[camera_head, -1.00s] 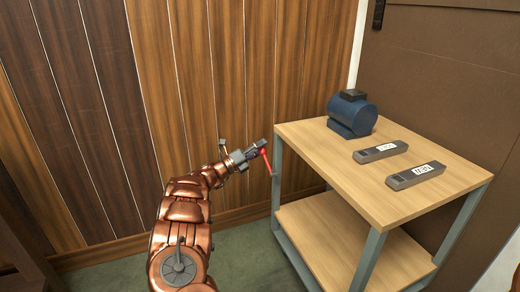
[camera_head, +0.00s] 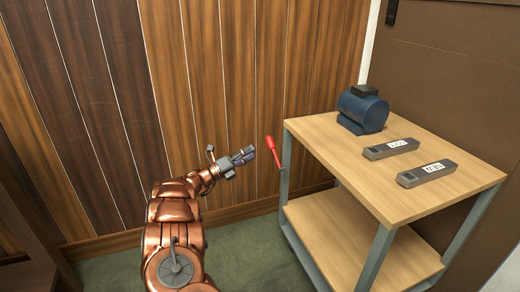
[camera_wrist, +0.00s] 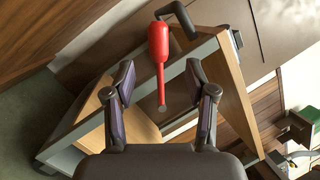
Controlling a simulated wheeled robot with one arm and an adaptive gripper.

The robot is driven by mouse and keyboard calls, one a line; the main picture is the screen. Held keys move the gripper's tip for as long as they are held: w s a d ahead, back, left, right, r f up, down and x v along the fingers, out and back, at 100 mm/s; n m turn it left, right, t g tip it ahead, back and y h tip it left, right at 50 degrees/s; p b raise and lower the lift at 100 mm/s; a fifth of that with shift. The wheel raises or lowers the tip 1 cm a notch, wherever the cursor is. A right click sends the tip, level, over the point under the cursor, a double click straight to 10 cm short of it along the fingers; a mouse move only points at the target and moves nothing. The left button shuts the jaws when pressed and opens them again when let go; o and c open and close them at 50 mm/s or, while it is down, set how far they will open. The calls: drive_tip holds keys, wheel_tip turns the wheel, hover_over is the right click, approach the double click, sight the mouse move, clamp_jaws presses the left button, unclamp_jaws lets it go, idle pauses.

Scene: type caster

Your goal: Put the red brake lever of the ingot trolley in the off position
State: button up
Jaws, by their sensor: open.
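The red brake lever (camera_head: 272,151) sticks up at the left side of the ingot trolley (camera_head: 330,150), its thick grip at the top, leaning slightly left. My gripper (camera_head: 248,154) is open and empty, just left of the lever with a small gap in the head view. In the wrist view the lever (camera_wrist: 159,50) lies ahead, between the lines of the two open fingers (camera_wrist: 160,82). Its thin stem runs down to a small round pivot on the trolley frame. Whether the fingers touch it is not clear, but they appear apart from it.
Two grey ingots with white labels (camera_head: 390,148) (camera_head: 427,173) and a dark blue cylindrical machine (camera_head: 362,108) sit on the trolley's top. A wood-panelled wall (camera_head: 230,80) stands close behind my arm. Green floor (camera_head: 245,250) is open left of the trolley.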

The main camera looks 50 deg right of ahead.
drive_tip(key=shift+v, duration=1.25)
